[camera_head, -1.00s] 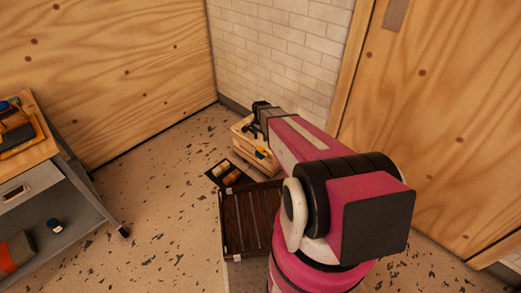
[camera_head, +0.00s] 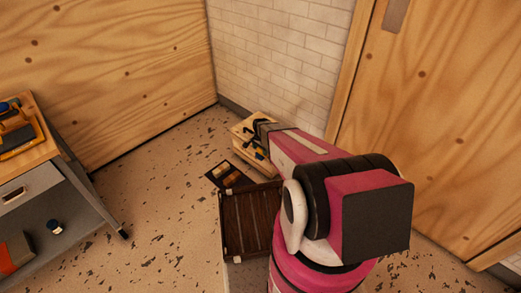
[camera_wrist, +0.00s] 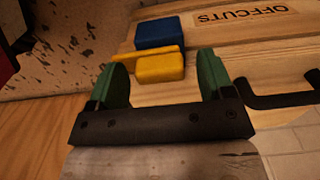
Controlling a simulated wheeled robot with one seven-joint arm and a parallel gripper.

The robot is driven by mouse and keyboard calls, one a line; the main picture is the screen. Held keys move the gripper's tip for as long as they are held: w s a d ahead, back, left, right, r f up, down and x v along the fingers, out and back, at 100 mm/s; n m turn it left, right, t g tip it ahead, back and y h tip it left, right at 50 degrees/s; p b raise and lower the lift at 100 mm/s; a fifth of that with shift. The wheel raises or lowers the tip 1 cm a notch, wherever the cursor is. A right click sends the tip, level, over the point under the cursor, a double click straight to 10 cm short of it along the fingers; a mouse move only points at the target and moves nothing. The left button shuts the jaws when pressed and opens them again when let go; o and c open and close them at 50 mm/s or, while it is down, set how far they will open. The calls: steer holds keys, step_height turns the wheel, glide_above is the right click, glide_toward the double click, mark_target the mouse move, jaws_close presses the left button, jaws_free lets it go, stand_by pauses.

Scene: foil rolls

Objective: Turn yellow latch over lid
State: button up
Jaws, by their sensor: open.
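The yellow latch (camera_wrist: 160,68) is a block with a thin flat bar behind it, on the pale wooden box (camera_wrist: 225,50). A blue block (camera_wrist: 163,32) sits just beyond it. My gripper (camera_wrist: 162,62) has two green fingers, spread apart, one on each side of the yellow latch. Whether either finger touches it I cannot tell. In the head view the wooden box (camera_head: 241,130) stands in the corner, partly hidden by my arm; a bit of yellow shows there.
The box bears an OFFCUTS label (camera_wrist: 239,16) and a black bar handle (camera_wrist: 278,99). A dark mat with small items (camera_head: 228,176) and a slatted dark wooden tray (camera_head: 248,222) lie in front of the box. A workbench (camera_head: 60,165) stands left, with open floor between.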

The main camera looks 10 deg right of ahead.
steer(key=c, duration=0.9)
steer(key=n, duration=0.4)
steer(key=shift+n, duration=0.4)
steer(key=n, duration=0.4)
steer(key=shift+n, duration=0.3)
steer(key=n, duration=0.4)
steer(key=shift+n, duration=2.2)
steer(key=o, duration=0.9)
